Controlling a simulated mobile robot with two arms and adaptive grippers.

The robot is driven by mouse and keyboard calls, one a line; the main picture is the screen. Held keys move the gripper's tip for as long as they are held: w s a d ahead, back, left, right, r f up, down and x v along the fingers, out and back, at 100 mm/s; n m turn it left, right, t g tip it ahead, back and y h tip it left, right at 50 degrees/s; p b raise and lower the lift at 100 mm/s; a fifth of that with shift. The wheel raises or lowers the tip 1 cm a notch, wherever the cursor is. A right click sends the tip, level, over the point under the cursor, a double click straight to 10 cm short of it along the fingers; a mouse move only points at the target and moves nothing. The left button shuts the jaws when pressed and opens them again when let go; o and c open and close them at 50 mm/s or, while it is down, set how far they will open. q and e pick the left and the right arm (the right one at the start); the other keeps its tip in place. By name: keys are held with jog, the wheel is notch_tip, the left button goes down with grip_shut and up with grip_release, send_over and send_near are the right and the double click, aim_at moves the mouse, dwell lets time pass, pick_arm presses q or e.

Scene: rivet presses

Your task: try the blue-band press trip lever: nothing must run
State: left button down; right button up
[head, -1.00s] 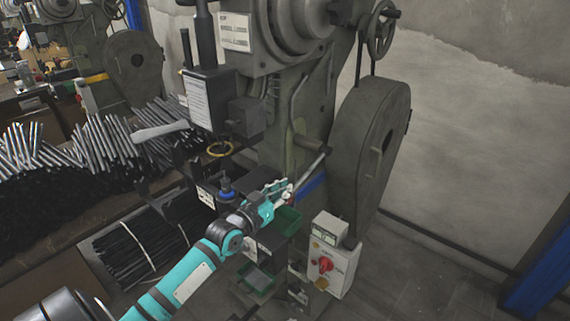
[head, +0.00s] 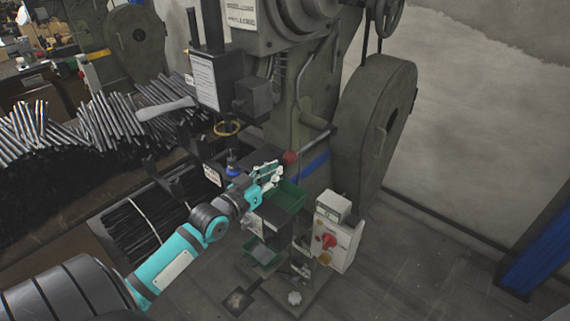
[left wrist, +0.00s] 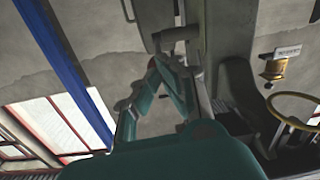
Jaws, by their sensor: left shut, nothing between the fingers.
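The blue-band press (head: 305,93) is a large grey-green machine with a blue band (head: 316,163) low on its frame. A metal lever (head: 316,141) slopes down to a reddish ball knob (head: 290,157) at its front. My left gripper (head: 277,170) is shut and empty, just below and left of the knob; a small gap seems to show, but contact cannot be told for sure. In the left wrist view its teal fingers (left wrist: 165,82) are close together with nothing held. My right gripper is out of view.
A control box (head: 335,232) with a red switch (head: 328,241) stands right of green bins (head: 286,200). The flywheel guard (head: 372,130) is at the right. A yellow ring (head: 227,128) hangs above my arm. Metal rods (head: 100,125) lie at left.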

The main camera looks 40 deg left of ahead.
pick_arm(q)
jog(key=shift+s+a, duration=0.1)
jog(key=shift+s, duration=1.45)
